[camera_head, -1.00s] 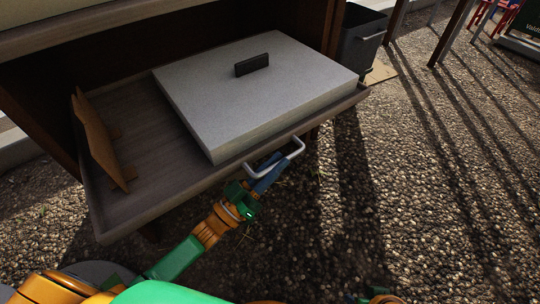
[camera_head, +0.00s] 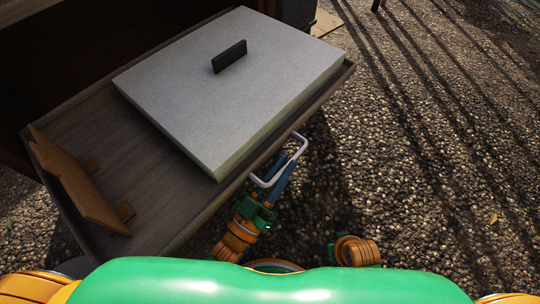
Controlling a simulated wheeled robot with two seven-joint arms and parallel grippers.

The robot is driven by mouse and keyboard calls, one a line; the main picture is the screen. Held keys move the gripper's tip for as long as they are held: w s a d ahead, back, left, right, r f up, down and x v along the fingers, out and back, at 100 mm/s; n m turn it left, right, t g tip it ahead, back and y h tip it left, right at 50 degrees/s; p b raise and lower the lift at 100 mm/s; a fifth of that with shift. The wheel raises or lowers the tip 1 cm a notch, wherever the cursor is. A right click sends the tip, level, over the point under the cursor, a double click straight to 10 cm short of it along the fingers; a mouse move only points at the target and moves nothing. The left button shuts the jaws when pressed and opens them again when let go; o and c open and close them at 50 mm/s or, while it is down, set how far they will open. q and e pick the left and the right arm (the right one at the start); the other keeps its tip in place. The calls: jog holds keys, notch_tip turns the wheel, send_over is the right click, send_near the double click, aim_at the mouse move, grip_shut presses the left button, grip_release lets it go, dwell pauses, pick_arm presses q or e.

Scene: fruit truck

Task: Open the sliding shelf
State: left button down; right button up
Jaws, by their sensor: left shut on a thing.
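The sliding shelf (camera_head: 150,225) is a grey-brown wooden tray standing out from a dark cabinet. A pale, thick, speckled slab (camera_head: 225,95) with a black grip (camera_head: 229,56) lies on it. The light metal handle (camera_head: 300,148) is on the shelf's front edge. My left gripper (camera_head: 278,178) has blue fingers and is shut on the handle, reaching up from below; the fingertips are partly hidden by the handle. An orange and green part of my right arm (camera_head: 357,250) shows at the lower middle, but no right fingers are visible.
A brown wooden stand (camera_head: 75,180) lies at the shelf's left end. The dark cabinet (camera_head: 70,60) is behind it. A dark bin (camera_head: 298,12) and flat cardboard (camera_head: 325,22) are at the top. Open gravel (camera_head: 430,150) lies to the right.

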pick_arm(q)
jog(key=shift+s+d, duration=0.5)
jog(key=shift+d, duration=0.1)
jog(key=c, duration=0.8)
grip_release()
jog(key=shift+c, duration=0.2)
jog(key=v, duration=0.7)
